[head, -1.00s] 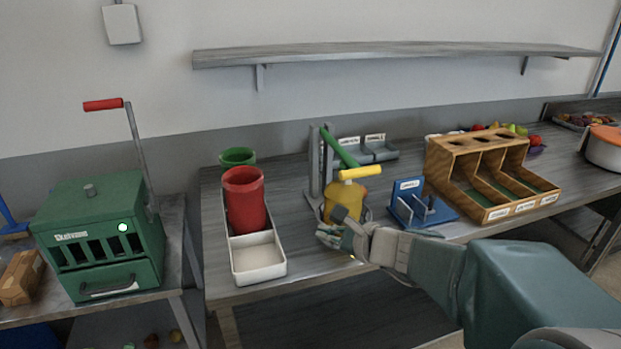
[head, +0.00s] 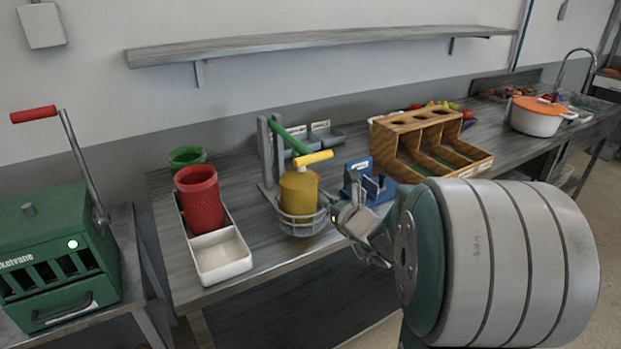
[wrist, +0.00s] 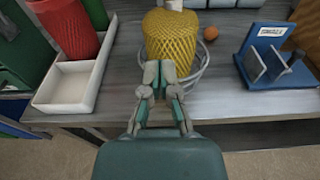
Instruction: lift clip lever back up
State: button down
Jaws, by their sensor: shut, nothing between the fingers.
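A green lever arm (head: 288,136) with a yellow bar handle (head: 313,158) slopes down from a grey upright stand (head: 265,150). The handle sits just above a yellow mesh-like body (head: 298,190) standing in a wire ring basket (head: 302,222). I take this arm to be the clip lever. The yellow body also shows in the wrist view (wrist: 180,38), in front of my gripper. My gripper (wrist: 160,76) is shut and empty. In the head view my gripper (head: 342,218) is low, right of the basket and below the handle. Contact with the basket cannot be told.
A small orange ball (wrist: 210,33) lies right of the yellow body.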

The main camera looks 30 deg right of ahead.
jog(key=w+f, duration=0.2)
jog(key=w, duration=0.8)
jog(key=shift+s+a+r, duration=0.15)
jog(key=shift+s+r, duration=0.05)
jog(key=shift+r, duration=0.55)
jog(key=shift+s+a+r, duration=0.15)
jog(key=shift+r, duration=0.65)
jog(key=shift+s+a+r, duration=0.15)
jog(key=shift+s+r, duration=0.05)
jog(key=shift+r, duration=0.55)
